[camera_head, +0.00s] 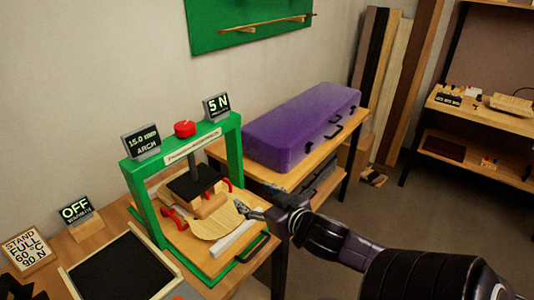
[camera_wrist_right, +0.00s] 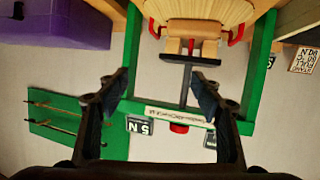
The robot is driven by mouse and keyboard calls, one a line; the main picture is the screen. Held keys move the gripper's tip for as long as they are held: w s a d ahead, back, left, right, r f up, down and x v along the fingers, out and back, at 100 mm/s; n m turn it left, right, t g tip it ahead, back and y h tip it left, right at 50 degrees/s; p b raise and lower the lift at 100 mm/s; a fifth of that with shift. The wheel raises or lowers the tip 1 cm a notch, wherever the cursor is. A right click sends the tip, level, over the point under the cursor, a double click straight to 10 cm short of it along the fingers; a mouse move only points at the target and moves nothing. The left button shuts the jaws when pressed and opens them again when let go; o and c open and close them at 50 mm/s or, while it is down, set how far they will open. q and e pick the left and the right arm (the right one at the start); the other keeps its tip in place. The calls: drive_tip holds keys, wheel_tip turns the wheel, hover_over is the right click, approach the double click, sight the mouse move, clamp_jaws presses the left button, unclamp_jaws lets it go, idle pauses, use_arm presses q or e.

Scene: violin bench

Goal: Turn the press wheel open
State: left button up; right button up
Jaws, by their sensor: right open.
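The green press frame (camera_head: 236,150) stands on the bench, with a red round knob (camera_head: 184,129), apparently the press wheel, on its top bar. The knob also shows in the right wrist view (camera_wrist_right: 179,128), partly behind the bar. A black press plate (camera_head: 192,181) hangs under the bar above a wooden block (camera_head: 207,202) and a pale curved wooden plate (camera_head: 216,223). My right gripper (camera_head: 250,212) is at the press's right front, low beside the wooden plate and well below the knob. Its fingers (camera_wrist_right: 161,88) are spread and empty. My left gripper is not seen.
Signs reading 15.0 mm ARCH (camera_head: 142,141) and 5 N (camera_head: 216,106) flank the knob. A purple case (camera_head: 295,125) lies on a table to the right. A black-topped tray (camera_head: 118,268) and an OFF sign (camera_head: 76,211) are at the left.

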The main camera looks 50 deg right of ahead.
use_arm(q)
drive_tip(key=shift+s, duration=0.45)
use_arm(e)
drive_tip(key=shift+s+a+f+g, duration=0.1)
drive_tip(key=shift+s+f+g, duration=0.3)
drive_tip(key=shift+s+f, duration=0.7)
drive_tip(key=shift+w+f, duration=0.1)
drive_tip(key=shift+f, duration=0.05)
